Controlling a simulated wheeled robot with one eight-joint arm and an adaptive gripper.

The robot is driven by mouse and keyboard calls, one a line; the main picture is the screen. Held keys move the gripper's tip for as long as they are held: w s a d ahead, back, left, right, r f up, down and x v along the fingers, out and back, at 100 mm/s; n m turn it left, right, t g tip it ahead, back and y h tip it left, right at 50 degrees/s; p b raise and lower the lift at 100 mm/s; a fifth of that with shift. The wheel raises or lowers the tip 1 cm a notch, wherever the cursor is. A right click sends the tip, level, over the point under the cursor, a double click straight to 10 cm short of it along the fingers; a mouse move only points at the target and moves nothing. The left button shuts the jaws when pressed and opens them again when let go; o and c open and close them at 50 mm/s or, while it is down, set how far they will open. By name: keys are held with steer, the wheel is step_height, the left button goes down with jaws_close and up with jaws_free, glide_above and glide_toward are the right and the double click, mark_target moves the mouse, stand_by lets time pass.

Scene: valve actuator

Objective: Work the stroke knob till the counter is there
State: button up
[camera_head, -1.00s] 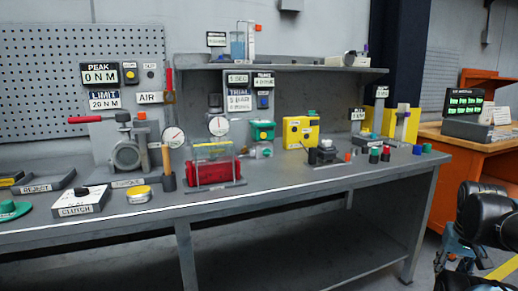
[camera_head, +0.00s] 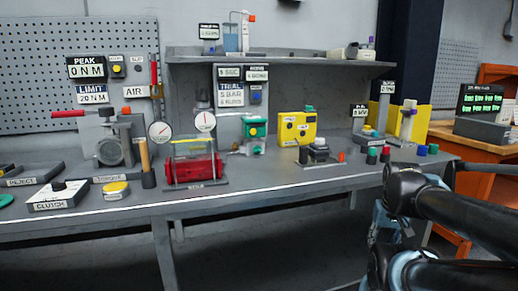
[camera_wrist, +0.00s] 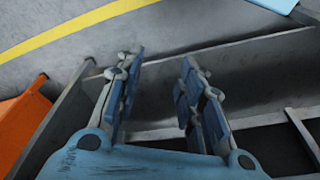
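My gripper (camera_wrist: 160,92) is open and empty in the wrist view, its two blue-padded fingers apart, with the bench's underside and the floor beyond. In the head view my arm covers the right front, and the fingertips cannot be made out. No knob is readably labelled stroke. A small stand with a display (camera_head: 387,87) is at the right back of the bench, with a second small display (camera_head: 360,111) beside it; their text is too small to read. Which one is the counter, I cannot tell. My gripper is apart from these and touches nothing visible.
The grey bench (camera_head: 250,196) carries a red clear-covered cylinder (camera_head: 194,168), gauges, a yellow box (camera_head: 297,128) and several small coloured knobs or caps near its right end. A shelf (camera_head: 280,62) overhangs the back. An orange cabinet (camera_head: 478,150) stands right. The wrist view shows a yellow floor stripe (camera_wrist: 70,32).

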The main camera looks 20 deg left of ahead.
steer(key=shift+o, duration=1.2)
steer(key=shift+a+r, duration=0.25)
steer(key=shift+r, duration=0.8)
steer(key=w+a+r+n, duration=0.1)
steer(key=w+a+r, duration=0.3)
steer(key=w+r, duration=0.35)
step_height(320, 180, up, 24)
steer(key=n+t+y, duration=0.2)
steer(key=n, duration=0.3)
glide_above(258, 150)
steer(key=s+d, duration=0.4)
steer(key=s, duration=0.2)
steer(key=x, duration=1.7)
steer(key=shift+s+a, duration=0.15)
steer(key=shift+a, duration=0.15)
steer(key=c, duration=1.1)
